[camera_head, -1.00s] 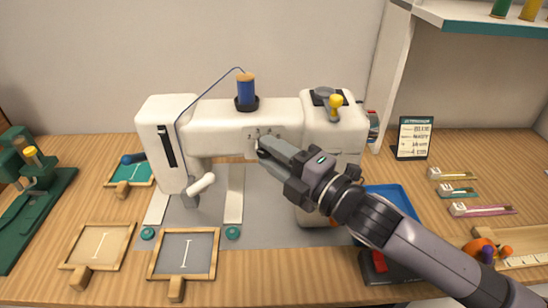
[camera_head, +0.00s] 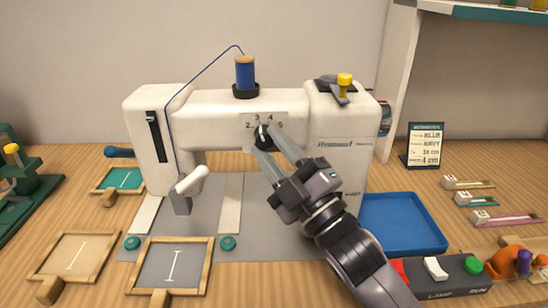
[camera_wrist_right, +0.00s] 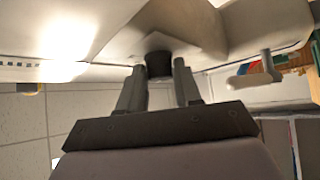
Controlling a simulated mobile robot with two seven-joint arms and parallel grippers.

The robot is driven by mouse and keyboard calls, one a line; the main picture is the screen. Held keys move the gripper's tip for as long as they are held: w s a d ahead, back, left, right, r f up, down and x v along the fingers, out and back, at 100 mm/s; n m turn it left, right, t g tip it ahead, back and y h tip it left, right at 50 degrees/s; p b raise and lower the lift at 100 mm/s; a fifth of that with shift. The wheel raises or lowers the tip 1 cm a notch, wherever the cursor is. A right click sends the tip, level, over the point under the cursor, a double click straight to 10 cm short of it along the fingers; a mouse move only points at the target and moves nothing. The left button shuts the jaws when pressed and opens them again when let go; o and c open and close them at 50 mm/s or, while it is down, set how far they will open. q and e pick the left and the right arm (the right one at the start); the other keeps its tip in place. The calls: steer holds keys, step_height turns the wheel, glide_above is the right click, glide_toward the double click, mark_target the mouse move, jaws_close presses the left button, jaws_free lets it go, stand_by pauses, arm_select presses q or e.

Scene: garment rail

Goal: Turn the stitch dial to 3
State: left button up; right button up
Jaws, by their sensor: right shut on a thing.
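The white sewing machine (camera_head: 338,148) stands on the table. The black stitch dial (camera_head: 261,136) is on its front, below the spool, with a numbered plate (camera_head: 250,119) behind it. The numbers 2, 3, 4 and 5 show in an arc above the dial. My right gripper (camera_head: 268,142) reaches up from the lower right and is shut on the dial, one finger on each side. In the right wrist view the dial (camera_wrist_right: 158,63) is a dark round knob between the fingertips (camera_wrist_right: 160,74). I cannot tell which number it points to. My left gripper is not in view.
A blue tray (camera_head: 428,243) and a lamp/run switch box (camera_head: 455,282) are right of my arm. Wooden hoops with cloth (camera_head: 172,267) lie at the front left. A small card (camera_head: 425,144) stands at the right. A blue spool (camera_head: 245,72) is on top of the machine.

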stand_by(0.5)
steer(key=o, duration=1)
steer(key=shift+o, duration=0.2)
steer(key=shift+r, duration=0.5)
step_height(320, 180, up, 19)
steer(key=p, duration=0.3)
steer(key=shift+p, duration=0.35)
